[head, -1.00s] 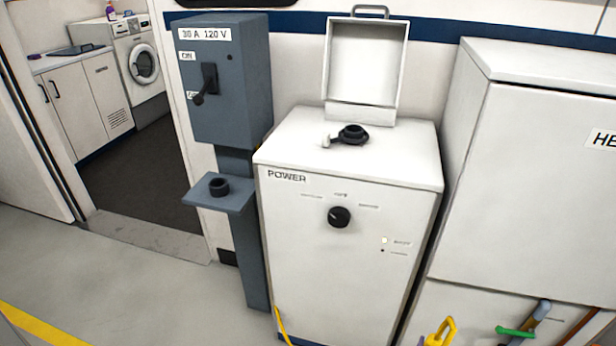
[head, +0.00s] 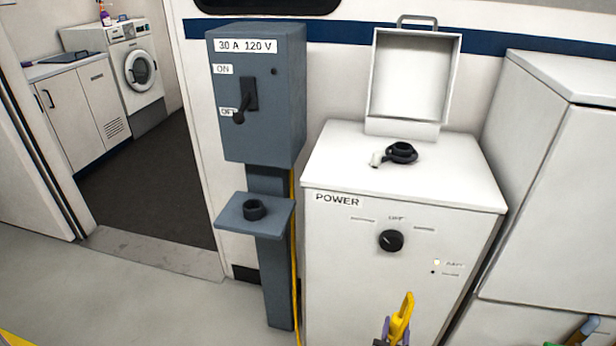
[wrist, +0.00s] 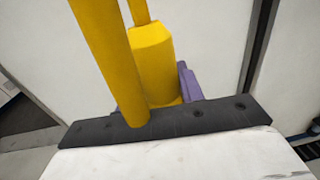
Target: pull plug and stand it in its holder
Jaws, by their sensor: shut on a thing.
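The yellow plug (head: 402,312) is in my gripper (head: 395,336) at the lower edge of the head view, in front of the white POWER cabinet (head: 345,270). It tilts slightly. In the wrist view, its yellow body (wrist: 152,65) stands against a purple finger (wrist: 189,84), with a thick yellow cable (wrist: 105,50) in front. The prong end is not clear. A small grey shelf (head: 233,220) on the post carries a black round cup (head: 254,209), which looks like the holder and appears empty. It is left of my gripper and higher in the picture, apart from the plug.
A grey switch box (head: 265,130) has its lever (head: 240,115) down by OFF. A yellow cord (head: 293,240) runs down the post. Open floor (head: 150,295) lies left; another white cabinet (head: 545,190) stands right.

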